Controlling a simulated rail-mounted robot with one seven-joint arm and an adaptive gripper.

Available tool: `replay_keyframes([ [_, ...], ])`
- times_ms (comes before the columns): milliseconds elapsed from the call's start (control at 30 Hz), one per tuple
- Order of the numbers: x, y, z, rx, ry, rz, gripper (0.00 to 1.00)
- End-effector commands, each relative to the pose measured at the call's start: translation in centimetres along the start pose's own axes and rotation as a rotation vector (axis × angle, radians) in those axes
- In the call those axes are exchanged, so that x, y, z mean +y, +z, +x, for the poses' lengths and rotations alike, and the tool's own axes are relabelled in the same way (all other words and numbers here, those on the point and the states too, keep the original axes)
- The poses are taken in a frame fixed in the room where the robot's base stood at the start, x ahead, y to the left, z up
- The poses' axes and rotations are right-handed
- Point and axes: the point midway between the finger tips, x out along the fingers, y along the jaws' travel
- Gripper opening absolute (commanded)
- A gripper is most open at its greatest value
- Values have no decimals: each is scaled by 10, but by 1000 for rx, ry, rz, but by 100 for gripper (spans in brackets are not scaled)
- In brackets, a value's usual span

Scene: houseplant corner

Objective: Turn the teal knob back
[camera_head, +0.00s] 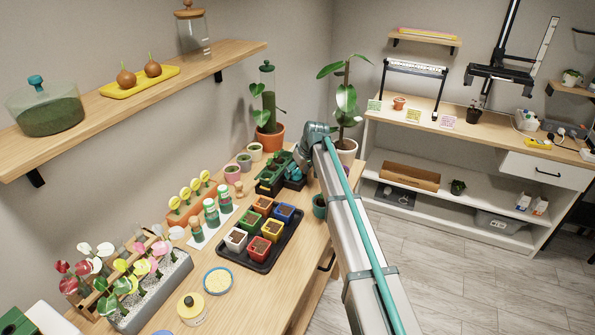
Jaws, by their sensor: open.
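My arm reaches from the lower right to the back of the wooden bench. My gripper (297,171) is at the right side of a dark green seed tray (270,184), pointing down. It is open; its fingers are small and partly hidden, and I cannot tell whether they touch anything. A teal knob (36,81) shows on the lid of a glass bowl on the left wall shelf, far from my gripper. I cannot make out another teal knob by the seed tray; my gripper and arm cover part of that spot.
A black tray (262,266) with several coloured pots lies in front of the seed tray. Bottles (211,212) and flower markers stand to its left. A potted plant (345,147) stands behind my arm, and a terracotta pot (270,138) stands behind the seed tray.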

Motion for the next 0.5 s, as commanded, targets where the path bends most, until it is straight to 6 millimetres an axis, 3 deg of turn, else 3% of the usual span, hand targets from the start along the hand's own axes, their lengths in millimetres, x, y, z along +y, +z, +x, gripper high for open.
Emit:
replay_keyframes([
  [233,0,0,1,0,0,0,71],
  [500,0,0,0,0,0,0,26],
])
